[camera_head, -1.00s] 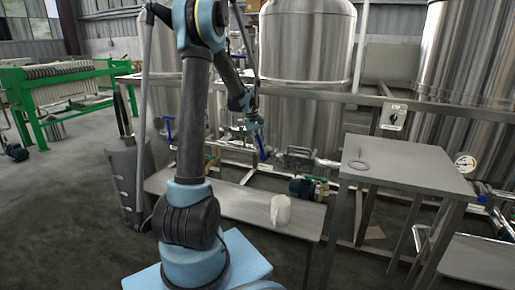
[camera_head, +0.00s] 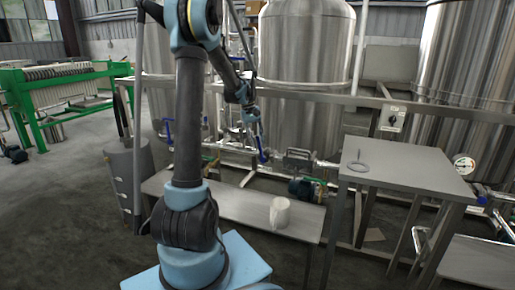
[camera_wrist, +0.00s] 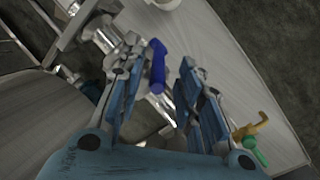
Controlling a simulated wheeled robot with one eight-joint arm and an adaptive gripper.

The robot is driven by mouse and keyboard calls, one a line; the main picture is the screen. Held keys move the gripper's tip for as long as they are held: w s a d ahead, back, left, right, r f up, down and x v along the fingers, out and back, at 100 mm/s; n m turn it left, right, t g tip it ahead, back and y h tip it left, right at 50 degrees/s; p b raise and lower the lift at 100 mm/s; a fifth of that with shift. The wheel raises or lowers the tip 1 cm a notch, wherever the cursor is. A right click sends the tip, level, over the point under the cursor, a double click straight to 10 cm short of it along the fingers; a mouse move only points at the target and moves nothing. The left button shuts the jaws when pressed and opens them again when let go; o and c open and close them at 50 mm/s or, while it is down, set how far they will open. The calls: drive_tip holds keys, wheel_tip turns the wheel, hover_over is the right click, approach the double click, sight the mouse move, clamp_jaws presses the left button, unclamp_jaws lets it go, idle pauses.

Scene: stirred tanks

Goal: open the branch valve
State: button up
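A blue valve handle (camera_wrist: 157,66) on the metal piping shows in the wrist view, between the two fingers of my gripper (camera_wrist: 161,58). The fingers are spread, with a visible gap on both sides of the handle. In the head view my gripper (camera_head: 252,116) hangs just above a blue handle (camera_head: 262,152), in front of the middle steel tank. Whether a fingertip touches the handle cannot be told. Another blue handle (camera_head: 168,128) is farther left on the pipes. No label shows which one is the branch valve.
A low grey bench (camera_head: 240,206) holds a white mug (camera_head: 279,212). A higher grey table (camera_head: 405,165) stands to the right with a ring on top. A green pump (camera_head: 300,187) sits behind the bench. A yellow handle (camera_wrist: 250,129) lies right of my gripper in the wrist view.

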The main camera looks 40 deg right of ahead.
drive_tip(key=v, duration=0.7)
drive_tip(key=shift+r, duration=0.25)
